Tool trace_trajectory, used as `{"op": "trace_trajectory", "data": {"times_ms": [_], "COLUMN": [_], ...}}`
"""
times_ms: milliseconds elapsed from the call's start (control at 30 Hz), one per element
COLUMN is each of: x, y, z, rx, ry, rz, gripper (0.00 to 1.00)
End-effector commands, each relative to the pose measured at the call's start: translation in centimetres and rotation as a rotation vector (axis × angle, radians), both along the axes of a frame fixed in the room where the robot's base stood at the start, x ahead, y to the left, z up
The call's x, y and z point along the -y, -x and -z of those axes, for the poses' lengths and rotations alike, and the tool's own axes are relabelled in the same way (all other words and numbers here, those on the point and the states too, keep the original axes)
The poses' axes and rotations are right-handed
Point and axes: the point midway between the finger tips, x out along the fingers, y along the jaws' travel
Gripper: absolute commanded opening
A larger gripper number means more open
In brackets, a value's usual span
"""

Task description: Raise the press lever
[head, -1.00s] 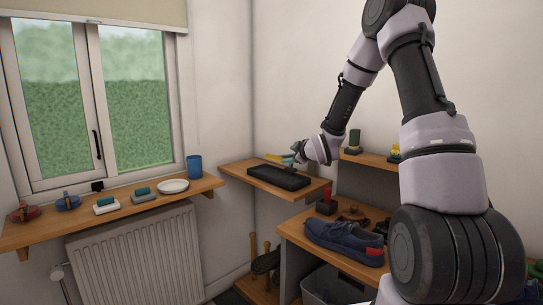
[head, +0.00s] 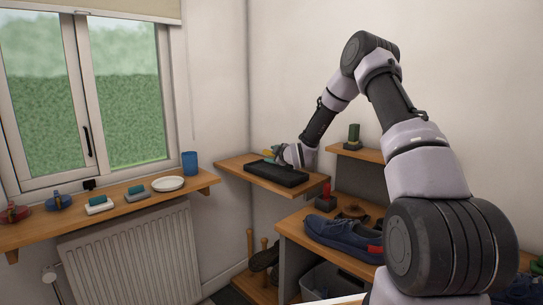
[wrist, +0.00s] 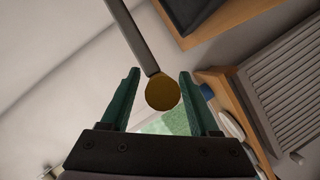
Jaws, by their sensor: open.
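In the wrist view a grey rod with a round brass-coloured knob (wrist: 162,93) at its end, which looks like the press lever (wrist: 133,38), comes down from the top. My gripper (wrist: 159,74) is open, with one green finger on each side of the knob. Gaps show between the knob and both fingers, and I cannot tell its depth. In the head view my gripper (head: 268,154) is above the back of the small wall shelf (head: 229,168), over a black tray (head: 275,175). The lever's base is not clearly visible there.
The window sill (head: 133,208) at left holds a blue cup (head: 190,163), a white plate (head: 168,184) and brushes. A lower bench holds a blue shoe (head: 340,236) and a red-handled item (head: 326,197). A higher shelf (head: 358,153) is right of my gripper.

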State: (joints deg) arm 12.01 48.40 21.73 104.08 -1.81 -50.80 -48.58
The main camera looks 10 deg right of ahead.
Motion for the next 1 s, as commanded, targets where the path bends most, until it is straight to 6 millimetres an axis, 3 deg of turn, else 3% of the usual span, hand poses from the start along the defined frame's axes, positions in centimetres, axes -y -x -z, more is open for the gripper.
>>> {"op": "trace_trajectory", "data": {"times_ms": [300, 333, 400, 500, 1000], "x": [-0.11, -0.1, -0.1, -0.08, -0.04], "y": [-0.35, -0.35, -0.34, -0.34, -0.33], "z": [0.1, 0.11, 0.11, 0.1, 0.12], "rx": [-0.001, -0.001, -0.001, -0.001, -0.002], "ry": [0.0, 0.0, 0.0, 0.0, -0.001], "rz": [0.001, 0.001, 0.001, 0.001, 0.002], "gripper": [0.62, 0.58, 0.31, 0.0, 0.0]}}
